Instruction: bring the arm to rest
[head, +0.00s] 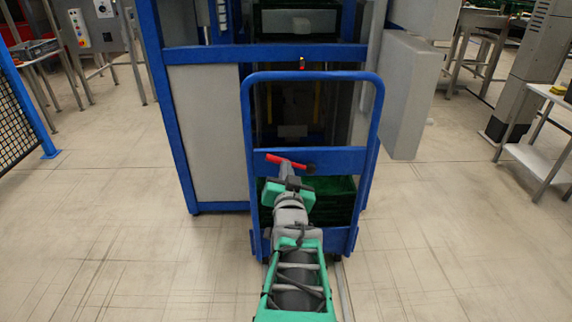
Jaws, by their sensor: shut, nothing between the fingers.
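My arm, green and grey, reaches forward from the bottom middle of the head view. My gripper (289,165) is at its far end, in front of the blue trolley (248,120). A red bar with a dark end shows at the gripper, lying across the arm's line. The gripper is shut and holds nothing. The fingertips are small and hard to make out. A dark green crate (335,187) sits low in the trolley, partly hidden by my arm.
Behind the trolley stands a blue-framed machine (205,130) with grey panels and a green crate high up. A blue mesh fence (15,120) is at the left. A white-topped table (545,165) is at the right. The floor on both sides is clear.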

